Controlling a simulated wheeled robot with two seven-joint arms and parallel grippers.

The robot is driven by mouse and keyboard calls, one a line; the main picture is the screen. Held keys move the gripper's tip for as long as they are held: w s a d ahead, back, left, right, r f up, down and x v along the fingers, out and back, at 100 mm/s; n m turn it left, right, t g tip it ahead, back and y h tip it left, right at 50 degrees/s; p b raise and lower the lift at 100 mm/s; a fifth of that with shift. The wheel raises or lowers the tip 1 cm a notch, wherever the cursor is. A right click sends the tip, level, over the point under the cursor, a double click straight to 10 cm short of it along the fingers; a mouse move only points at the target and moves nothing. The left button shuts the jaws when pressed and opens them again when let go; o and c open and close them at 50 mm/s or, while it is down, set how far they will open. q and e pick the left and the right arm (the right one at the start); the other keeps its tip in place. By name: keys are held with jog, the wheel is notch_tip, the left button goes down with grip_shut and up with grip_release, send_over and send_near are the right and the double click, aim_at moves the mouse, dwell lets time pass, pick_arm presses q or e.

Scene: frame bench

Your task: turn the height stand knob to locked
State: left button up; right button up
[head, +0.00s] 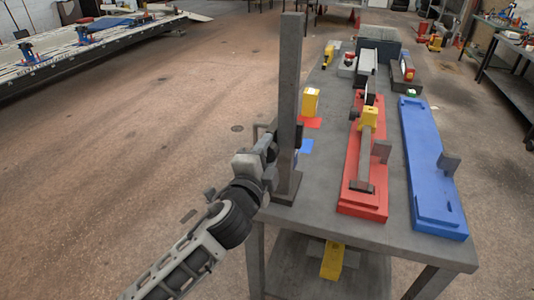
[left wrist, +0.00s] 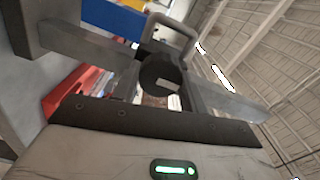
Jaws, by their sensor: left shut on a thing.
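The height stand (head: 291,95) is a tall, dark grey upright post on the near left part of the bench. My left gripper (head: 270,145) is at the post's left side, partway up. In the left wrist view a dark round knob (left wrist: 158,72) with a pale mark on its face sits between the fingers of my left gripper (left wrist: 162,82). The gripper is shut on this knob. In the head view the knob is hidden behind the gripper and post. I cannot read which setting the pale mark points to. My right gripper is not in view.
A red fixture (head: 348,200) with a yellow block (head: 369,116) and a blue fixture (head: 430,165) lie on the grey bench (head: 325,180). A yellow block (head: 310,101) stands behind the post. A grey loop handle (left wrist: 178,30) is close beside the knob. The floor left is open.

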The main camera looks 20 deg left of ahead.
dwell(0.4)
pick_arm(q)
jog(key=o, duration=1)
jog(key=s+b, duration=0.3)
jog(key=s, duration=1.3)
jog(key=shift+a, duration=0.25)
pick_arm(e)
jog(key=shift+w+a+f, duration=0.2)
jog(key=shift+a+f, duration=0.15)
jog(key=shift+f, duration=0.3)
pick_arm(q)
jog(key=shift+f, duration=0.1)
